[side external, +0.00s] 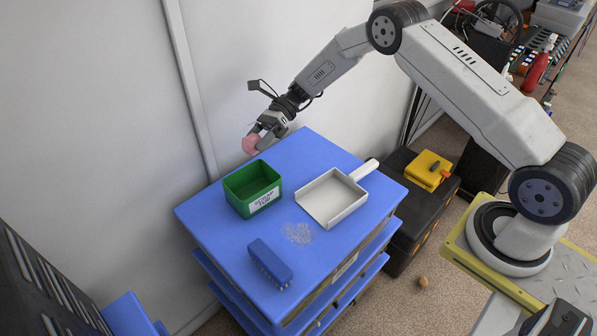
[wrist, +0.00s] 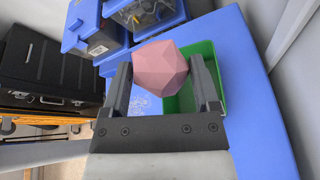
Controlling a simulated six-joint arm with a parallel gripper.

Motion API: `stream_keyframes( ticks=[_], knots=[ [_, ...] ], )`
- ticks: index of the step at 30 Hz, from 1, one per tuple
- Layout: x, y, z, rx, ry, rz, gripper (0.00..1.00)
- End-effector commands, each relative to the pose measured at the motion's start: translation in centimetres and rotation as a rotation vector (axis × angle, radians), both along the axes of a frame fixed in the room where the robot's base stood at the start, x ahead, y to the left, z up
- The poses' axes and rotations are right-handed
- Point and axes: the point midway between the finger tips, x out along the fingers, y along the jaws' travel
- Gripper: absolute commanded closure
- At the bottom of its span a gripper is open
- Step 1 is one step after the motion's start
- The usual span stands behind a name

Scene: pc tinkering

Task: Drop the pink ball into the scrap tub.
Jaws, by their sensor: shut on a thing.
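My gripper (side external: 258,143) is shut on the pink ball (side external: 249,145), a faceted ball held at the fingertips. The ball (wrist: 160,68) also shows between the two fingers of my gripper (wrist: 163,80) in the wrist view. The scrap tub (side external: 238,197) is a green, open-topped rectangular box with a white label, standing on the blue cart top. In the side view, the ball shows just above the tub's far rim. In the wrist view, the tub (wrist: 208,62) lies beyond the ball and is partly hidden by it and the right finger.
A white dustpan (side external: 332,196) lies right of the tub on the blue cart top (side external: 215,228). A blue block-like object (side external: 269,262) lies near the front edge, with pale crumbs (side external: 297,233) close by. A wall stands close behind the cart.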

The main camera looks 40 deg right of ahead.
Motion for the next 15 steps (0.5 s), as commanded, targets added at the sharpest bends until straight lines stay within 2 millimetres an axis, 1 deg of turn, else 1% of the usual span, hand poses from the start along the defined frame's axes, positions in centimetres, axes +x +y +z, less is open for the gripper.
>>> stream_keyframes(
  ticks=[1, 9, 15],
  knots=[
    [0.0, 0.0, -0.5, 0.000, 0.002, 0.000, 0.77],
    [-0.1, 0.0, -2.9, 0.001, 0.002, 0.000, 0.77],
    [0.0, 0.0, -4.1, 0.000, 0.001, 0.000, 0.77]
  ],
)
